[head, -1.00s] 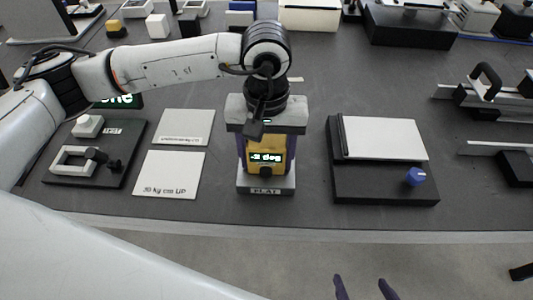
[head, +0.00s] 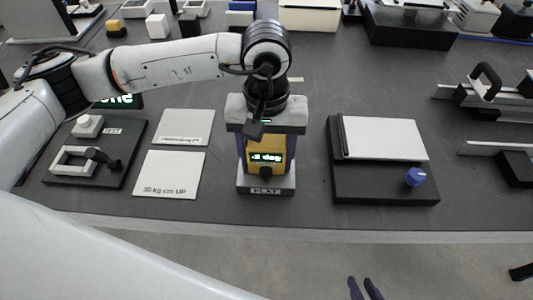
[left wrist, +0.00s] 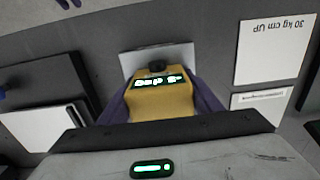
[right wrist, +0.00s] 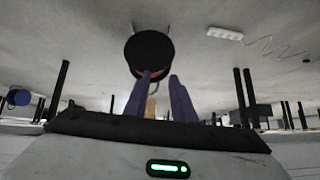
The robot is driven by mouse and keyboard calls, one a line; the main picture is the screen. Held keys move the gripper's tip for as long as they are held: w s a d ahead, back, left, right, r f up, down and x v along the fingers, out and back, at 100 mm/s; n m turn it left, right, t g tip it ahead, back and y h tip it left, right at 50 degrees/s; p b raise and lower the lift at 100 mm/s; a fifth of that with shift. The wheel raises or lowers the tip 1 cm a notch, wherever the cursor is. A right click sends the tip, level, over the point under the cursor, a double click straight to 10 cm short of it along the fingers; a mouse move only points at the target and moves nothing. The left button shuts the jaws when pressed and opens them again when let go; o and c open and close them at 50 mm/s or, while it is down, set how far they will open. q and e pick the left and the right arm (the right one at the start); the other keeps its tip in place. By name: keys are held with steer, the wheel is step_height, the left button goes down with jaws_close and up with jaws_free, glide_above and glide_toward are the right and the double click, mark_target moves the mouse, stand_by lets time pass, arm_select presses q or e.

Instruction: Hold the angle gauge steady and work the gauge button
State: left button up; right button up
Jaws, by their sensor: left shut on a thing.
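The yellow angle gauge (head: 265,153) stands upright on a grey block marked FLAT (head: 265,191), at the middle of the table's front part. Its lit green display reads in degrees, but I cannot make out the number surely. A dark round knob (left wrist: 157,66) shows on the gauge in the left wrist view. My left gripper (head: 266,160) is over the gauge from above, with its purple fingers on either side, shut on it. My right gripper (head: 365,288) is low in front of the table, away from the gauge; its purple fingers (right wrist: 163,98) stand close together with a small gap and hold nothing.
Two white cards (head: 172,174) lie left of the gauge. A dark board (head: 100,180) with a handle fixture is further left. A black base with a white plate (head: 385,138) and blue knob (head: 415,176) is at right. Clear table lies between them and the gauge.

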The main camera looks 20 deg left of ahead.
jaws_close()
stand_by(1.2)
